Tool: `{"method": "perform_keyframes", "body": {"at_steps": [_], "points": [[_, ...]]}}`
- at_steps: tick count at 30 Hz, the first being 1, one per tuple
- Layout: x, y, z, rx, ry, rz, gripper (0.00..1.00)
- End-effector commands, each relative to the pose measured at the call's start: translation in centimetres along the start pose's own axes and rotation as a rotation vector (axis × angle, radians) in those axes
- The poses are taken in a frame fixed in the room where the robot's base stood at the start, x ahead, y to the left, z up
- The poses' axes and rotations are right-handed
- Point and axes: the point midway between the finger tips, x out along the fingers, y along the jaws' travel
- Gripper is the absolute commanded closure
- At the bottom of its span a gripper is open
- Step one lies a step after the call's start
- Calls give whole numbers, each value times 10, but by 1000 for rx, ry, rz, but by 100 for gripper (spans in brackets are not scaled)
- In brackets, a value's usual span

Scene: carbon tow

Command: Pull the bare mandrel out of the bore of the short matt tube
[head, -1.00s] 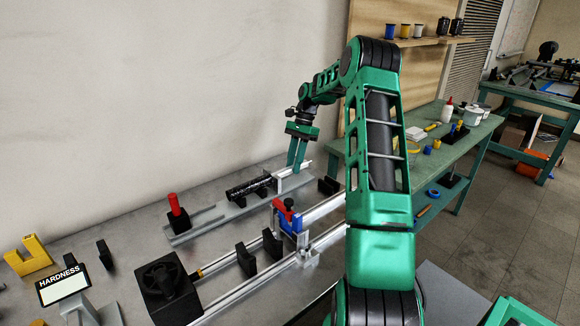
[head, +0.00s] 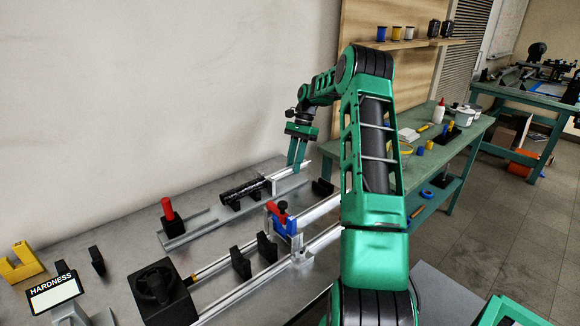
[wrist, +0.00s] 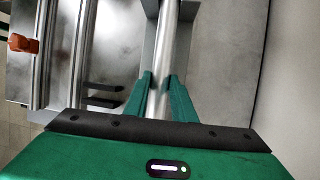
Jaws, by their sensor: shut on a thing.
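My gripper (head: 297,168) is shut on the bare silver mandrel (wrist: 168,50), at the right end of the stand. In the wrist view its two green fingers (wrist: 160,84) close on either side of the metal rod. The dark tube (head: 240,191) lies on black supports along the grey rail, to the left of my gripper. A pale metal block (head: 284,183) stands between tube and gripper, and the mandrel passes over it. How much of the mandrel is inside the bore cannot be seen. The tube is not clear in the wrist view.
A red-topped post (head: 168,208) stands at the rail's left end. In front are a blue and red clamp (head: 284,217), a long silver rail and a black motor box (head: 163,288). The hardness tester (head: 54,292) is at the front left. The wall is close behind.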

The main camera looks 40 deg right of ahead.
Motion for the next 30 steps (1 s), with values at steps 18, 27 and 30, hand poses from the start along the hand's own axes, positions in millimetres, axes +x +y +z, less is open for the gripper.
{"method": "perform_keyframes", "body": {"at_steps": [18,27,30], "points": [[-8,0,-18,1,0,-1,98],[-11,0,-26,1,1,-1,98],[-12,0,-29,1,1,-2,98]]}}
